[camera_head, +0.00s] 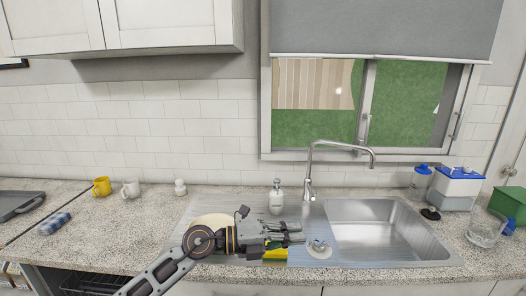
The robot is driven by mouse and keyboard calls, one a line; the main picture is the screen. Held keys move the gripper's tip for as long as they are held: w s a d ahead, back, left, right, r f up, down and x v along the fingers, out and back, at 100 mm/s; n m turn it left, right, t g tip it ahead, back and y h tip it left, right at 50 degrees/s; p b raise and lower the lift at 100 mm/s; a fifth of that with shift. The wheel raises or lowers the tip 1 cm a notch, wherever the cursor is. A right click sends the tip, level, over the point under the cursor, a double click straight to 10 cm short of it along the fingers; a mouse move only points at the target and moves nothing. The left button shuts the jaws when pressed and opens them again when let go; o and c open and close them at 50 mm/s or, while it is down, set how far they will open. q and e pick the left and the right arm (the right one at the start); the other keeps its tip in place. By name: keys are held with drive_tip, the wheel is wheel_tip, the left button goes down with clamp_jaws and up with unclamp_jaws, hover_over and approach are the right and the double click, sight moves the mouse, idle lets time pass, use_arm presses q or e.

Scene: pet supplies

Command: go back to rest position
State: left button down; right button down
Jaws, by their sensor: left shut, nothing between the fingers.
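My left gripper (292,233) reaches in from the lower left over the drainboard beside the sink. Its fingers are shut with nothing seen between them, and they point right toward the basin. A yellow and green sponge (275,257) lies just below the fingers, partly hidden by them. A small pale round item (319,249) is just right of the fingertips, on a blue mat (299,258). A pale plate (208,220) lies behind my left arm, partly covered. My right gripper is not in view.
A soap dispenser (277,200) and the tall faucet (310,180) stand behind the gripper. The sink basin (375,225) is empty. A glass bowl (484,234) and a green box (508,203) are at the right.

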use_arm(q)
drive_tip(key=w+a+r+n+t+y, duration=0.25)
drive_tip(key=a+n+t, duration=0.35)
drive_tip(key=n+t, duration=0.3)
drive_tip(key=w+a+r+n+t+y, duration=0.25)
drive_tip(key=a+n+t, duration=0.35)
drive_tip(key=n, duration=0.4)
drive_tip(key=s+a+f+n+g+y, duration=0.2)
drive_tip(key=a+f+n+g+y, duration=0.1)
drive_tip(key=a+f+n+y, duration=1.25)
drive_tip(key=s+a+f+g+h, duration=0.25)
drive_tip(key=s+f+g, duration=0.95)
drive_tip(key=s+f, duration=1.1)
drive_tip(key=f, duration=1.4)
drive_tip(key=s+f, duration=0.2)
drive_tip(key=f, duration=1.5)
drive_tip(key=s+a+f+g, duration=0.1)
drive_tip(key=s+a+f, duration=0.1)
drive_tip(key=s+f, duration=0.7)
drive_tip(key=s+a+f, duration=0.3)
drive_tip(key=s+f, duration=0.7)
drive_tip(key=s, duration=0.2)
drive_tip(key=shift+s+a+g, duration=0.25)
drive_tip(key=shift+a+g, duration=0.05)
drive_tip(key=shift+g, duration=0.1)
